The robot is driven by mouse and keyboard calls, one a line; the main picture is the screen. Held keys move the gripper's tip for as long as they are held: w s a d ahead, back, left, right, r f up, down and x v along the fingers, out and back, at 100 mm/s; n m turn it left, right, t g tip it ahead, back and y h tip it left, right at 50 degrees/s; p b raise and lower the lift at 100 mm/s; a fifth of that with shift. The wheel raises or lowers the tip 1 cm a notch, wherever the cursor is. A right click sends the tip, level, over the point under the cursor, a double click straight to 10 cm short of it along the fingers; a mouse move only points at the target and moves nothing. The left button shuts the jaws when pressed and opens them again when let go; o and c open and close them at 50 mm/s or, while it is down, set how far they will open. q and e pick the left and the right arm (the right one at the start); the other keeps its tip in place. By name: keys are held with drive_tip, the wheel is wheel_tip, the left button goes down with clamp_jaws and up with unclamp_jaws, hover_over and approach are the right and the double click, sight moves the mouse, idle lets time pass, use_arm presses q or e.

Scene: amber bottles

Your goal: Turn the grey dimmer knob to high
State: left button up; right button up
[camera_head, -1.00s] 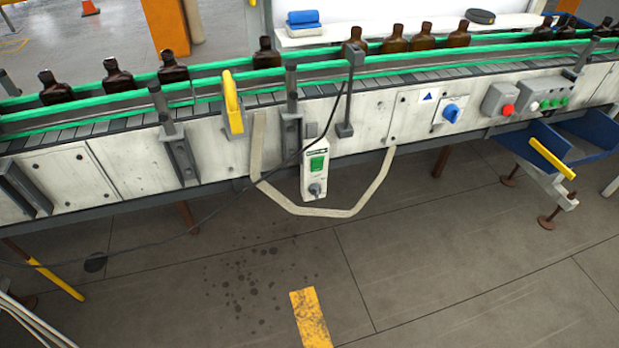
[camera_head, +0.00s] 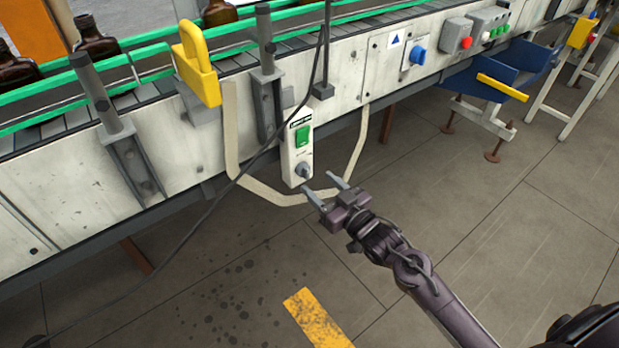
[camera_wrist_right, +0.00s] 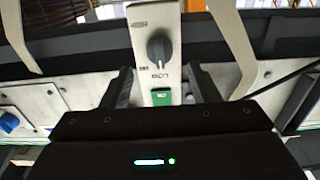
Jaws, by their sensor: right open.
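The grey dimmer knob (camera_head: 303,170) sits at the lower end of a narrow white control box on the conveyor's front. A green switch (camera_head: 302,136) is above it in the head view. In the right wrist view the knob (camera_wrist_right: 159,47) shows near the top centre, with its pointer ridge close to upright in that picture and small unclear markings beside it. My right gripper (camera_head: 325,189) is open and empty, just below and to the right of the knob, apart from it. Its fingers (camera_wrist_right: 160,88) show either side of the white box in the wrist view. My left gripper is not in view.
A beige strap (camera_head: 232,130) loops below the box, close to my right fingers. A dark cable (camera_head: 215,203) hangs across the front. A yellow handle (camera_head: 197,65), blue switch (camera_head: 418,55) and red button (camera_head: 465,43) are nearby.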

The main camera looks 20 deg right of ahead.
sight(308, 174)
drive_tip(key=x, duration=0.5)
drive_tip(key=shift+f, duration=0.1)
drive_tip(key=c, duration=1)
